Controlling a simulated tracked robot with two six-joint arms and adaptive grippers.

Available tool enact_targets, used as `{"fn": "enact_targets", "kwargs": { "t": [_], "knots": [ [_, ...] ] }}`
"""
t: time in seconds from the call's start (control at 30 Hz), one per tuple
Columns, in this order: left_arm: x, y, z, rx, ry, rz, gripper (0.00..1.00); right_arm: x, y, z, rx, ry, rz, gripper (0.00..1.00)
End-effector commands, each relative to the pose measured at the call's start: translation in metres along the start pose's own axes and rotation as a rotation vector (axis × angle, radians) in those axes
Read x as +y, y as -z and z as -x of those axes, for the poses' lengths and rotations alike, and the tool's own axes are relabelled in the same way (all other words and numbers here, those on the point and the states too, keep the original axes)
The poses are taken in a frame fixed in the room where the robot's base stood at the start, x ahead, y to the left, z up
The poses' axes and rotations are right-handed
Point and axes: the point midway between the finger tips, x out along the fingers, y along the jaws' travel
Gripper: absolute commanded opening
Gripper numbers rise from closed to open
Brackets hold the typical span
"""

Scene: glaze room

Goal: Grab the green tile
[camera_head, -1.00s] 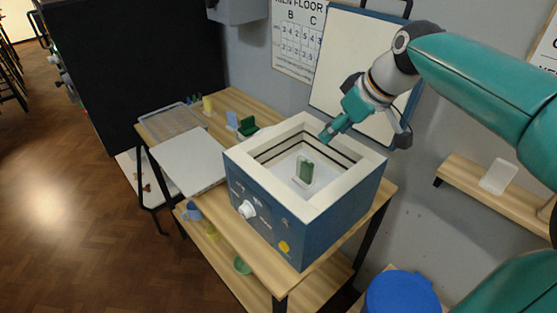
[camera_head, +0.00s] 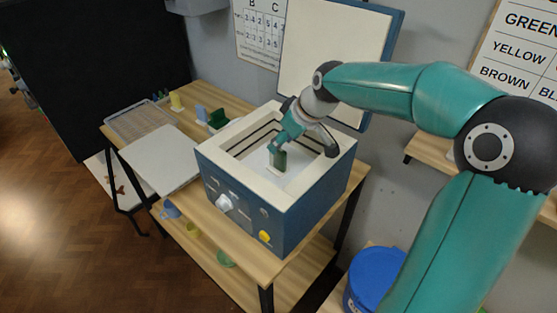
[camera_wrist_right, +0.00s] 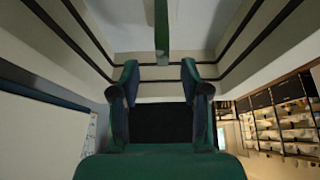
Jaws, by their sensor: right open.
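The green tile (camera_head: 280,162) stands upright on the pale floor inside the open blue kiln (camera_head: 262,225). In the right wrist view the tile (camera_wrist_right: 161,28) shows edge-on as a narrow upright strip, in line with the gap between the fingers. My right gripper (camera_head: 273,148) reaches down into the kiln from the right, just above the tile and overlapping its top in the head view. In the right wrist view its fingers (camera_wrist_right: 160,74) are apart with nothing between them. Whether a finger touches the tile cannot be told. My left gripper is not in view.
The kiln's thick white rim (camera_head: 230,172) surrounds the gripper closely. On the wooden table (camera_head: 180,108) are another green piece (camera_head: 217,118), a blue piece (camera_head: 201,113) and a yellow one (camera_head: 176,99). A white slab (camera_head: 160,160) lies left of the kiln. A blue-lidded bucket (camera_head: 375,272) stands at right.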

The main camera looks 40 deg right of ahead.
Motion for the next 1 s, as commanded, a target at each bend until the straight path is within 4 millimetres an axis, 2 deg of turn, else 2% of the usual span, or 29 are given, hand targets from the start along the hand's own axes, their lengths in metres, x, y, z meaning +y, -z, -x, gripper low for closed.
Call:
{"fn": "enact_targets", "kwargs": {
  "t": [0.17, 0.3, 0.6, 0.9, 1.0],
  "knots": [
    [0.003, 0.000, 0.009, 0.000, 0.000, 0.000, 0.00, -0.004, -0.010, -0.022, -0.006, 0.003, -0.003, 0.46],
    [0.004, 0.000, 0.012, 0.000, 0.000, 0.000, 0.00, -0.004, -0.010, -0.040, -0.004, 0.002, -0.001, 0.46],
    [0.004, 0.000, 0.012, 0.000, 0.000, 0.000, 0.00, -0.003, -0.011, -0.046, -0.001, 0.000, 0.000, 0.46],
    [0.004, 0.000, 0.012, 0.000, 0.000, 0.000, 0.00, -0.003, -0.010, -0.045, -0.001, 0.000, 0.000, 0.00],
    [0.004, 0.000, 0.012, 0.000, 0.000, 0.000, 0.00, -0.003, -0.010, -0.045, -0.001, 0.000, 0.000, 0.00]
  ]
}}
